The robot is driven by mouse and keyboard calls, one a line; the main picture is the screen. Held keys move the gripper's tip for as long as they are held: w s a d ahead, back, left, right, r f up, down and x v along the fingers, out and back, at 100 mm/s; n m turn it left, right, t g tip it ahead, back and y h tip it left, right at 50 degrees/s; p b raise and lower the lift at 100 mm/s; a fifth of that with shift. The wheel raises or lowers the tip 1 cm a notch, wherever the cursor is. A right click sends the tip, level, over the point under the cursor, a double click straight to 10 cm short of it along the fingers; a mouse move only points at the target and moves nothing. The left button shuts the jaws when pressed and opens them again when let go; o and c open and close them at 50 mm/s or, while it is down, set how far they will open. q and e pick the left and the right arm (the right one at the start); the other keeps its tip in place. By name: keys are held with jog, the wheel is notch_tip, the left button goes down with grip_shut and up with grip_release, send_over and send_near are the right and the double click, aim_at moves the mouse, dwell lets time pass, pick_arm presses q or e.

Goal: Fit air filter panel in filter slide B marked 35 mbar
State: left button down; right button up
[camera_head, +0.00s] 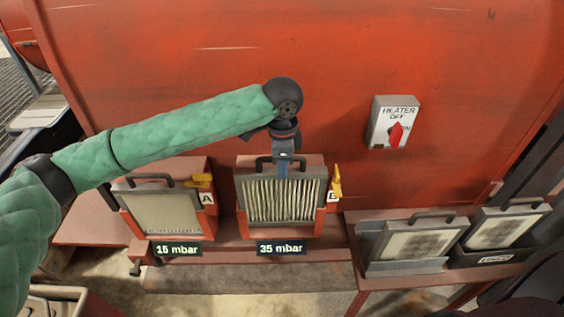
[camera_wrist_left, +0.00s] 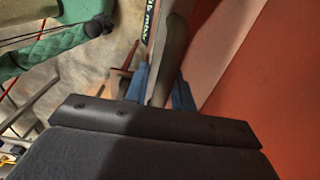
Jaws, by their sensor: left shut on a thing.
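The air filter panel (camera_head: 280,200) has a grey frame, pale pleats and a dark top handle (camera_head: 264,160). It stands upright at the red filter slide B (camera_head: 320,218), above the "35 mbar" label (camera_head: 281,248). I cannot tell whether it sits fully down. My left gripper (camera_head: 283,168) comes from above and is shut on the panel's handle. In the left wrist view the blue fingers (camera_wrist_left: 160,88) lie on both sides of the dark handle (camera_wrist_left: 174,50). A yellow latch (camera_head: 337,181) stands upright beside the B tag. My right gripper is not in view.
Slide A (camera_head: 208,215), marked about 15 mbar, holds another panel (camera_head: 162,212) to the left, with a yellow latch (camera_head: 200,180). Two panels with dark smudges (camera_head: 418,240) (camera_head: 505,228) stand in holders on the right. A heater switch (camera_head: 392,122) is on the red housing (camera_head: 440,50) behind.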

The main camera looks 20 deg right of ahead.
pick_arm(q)
jog(key=shift+f+b, duration=0.5)
jog(key=shift+f, duration=1.95)
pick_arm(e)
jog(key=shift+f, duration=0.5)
pick_arm(q)
jog(key=c, duration=1.1)
grip_release()
jog(key=shift+f, duration=0.1)
notch_tip(320, 180, up, 8)
jog(key=shift+f+b, duration=0.1)
jog(key=shift+b, duration=1.15)
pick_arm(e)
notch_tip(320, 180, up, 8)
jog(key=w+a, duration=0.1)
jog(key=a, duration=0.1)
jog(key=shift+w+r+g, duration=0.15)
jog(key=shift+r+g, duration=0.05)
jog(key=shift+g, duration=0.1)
pick_arm(q)
jog(key=shift+s, duration=0.1)
